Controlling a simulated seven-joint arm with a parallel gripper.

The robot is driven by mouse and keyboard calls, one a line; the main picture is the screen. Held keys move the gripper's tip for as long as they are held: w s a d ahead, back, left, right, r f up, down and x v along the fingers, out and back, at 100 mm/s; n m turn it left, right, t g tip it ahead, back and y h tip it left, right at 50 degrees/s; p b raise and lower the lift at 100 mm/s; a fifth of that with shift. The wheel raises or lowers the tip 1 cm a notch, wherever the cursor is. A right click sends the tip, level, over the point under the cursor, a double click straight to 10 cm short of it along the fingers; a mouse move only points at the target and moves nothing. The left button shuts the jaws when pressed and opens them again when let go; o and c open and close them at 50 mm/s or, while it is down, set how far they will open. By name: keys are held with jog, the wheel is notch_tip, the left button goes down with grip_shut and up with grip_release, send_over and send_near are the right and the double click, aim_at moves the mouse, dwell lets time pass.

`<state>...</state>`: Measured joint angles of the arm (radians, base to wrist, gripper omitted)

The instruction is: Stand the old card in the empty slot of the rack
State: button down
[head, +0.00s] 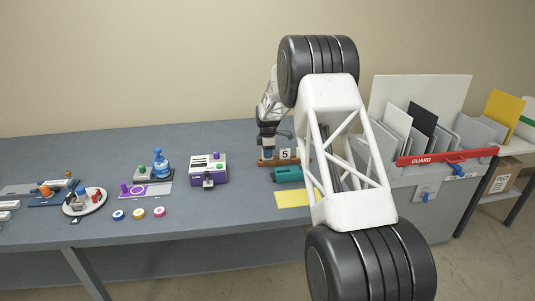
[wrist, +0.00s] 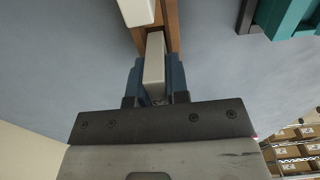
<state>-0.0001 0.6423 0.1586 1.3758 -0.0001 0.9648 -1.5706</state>
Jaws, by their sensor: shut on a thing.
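My gripper (head: 268,154) points down at the left part of a small wooden rack (head: 266,163). In the wrist view, its two blue fingers (wrist: 154,80) are shut on a pale grey card (wrist: 154,58), seen edge-on from above. The card is upright and lined up with the brown rack (wrist: 172,28); I cannot tell whether its lower edge is in the slot or just above it. A white card marked 5 (head: 285,154) stands in the rack to the right of my gripper, and its top (wrist: 135,10) shows beyond the held card. The held card's face is hidden.
A teal device (head: 288,174) lies close in front of the rack, with a yellow sheet (head: 292,198) nearer the table edge. A purple machine (head: 208,168) stands to the left. My arm hides the table right of the rack.

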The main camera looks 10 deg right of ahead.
jog(key=shift+f, duration=0.55)
dwell(1.5)
jog(key=c, duration=0.7)
grip_release()
jog(key=shift+r, duration=0.15)
dwell(0.4)
jog(key=shift+r, duration=3.6)
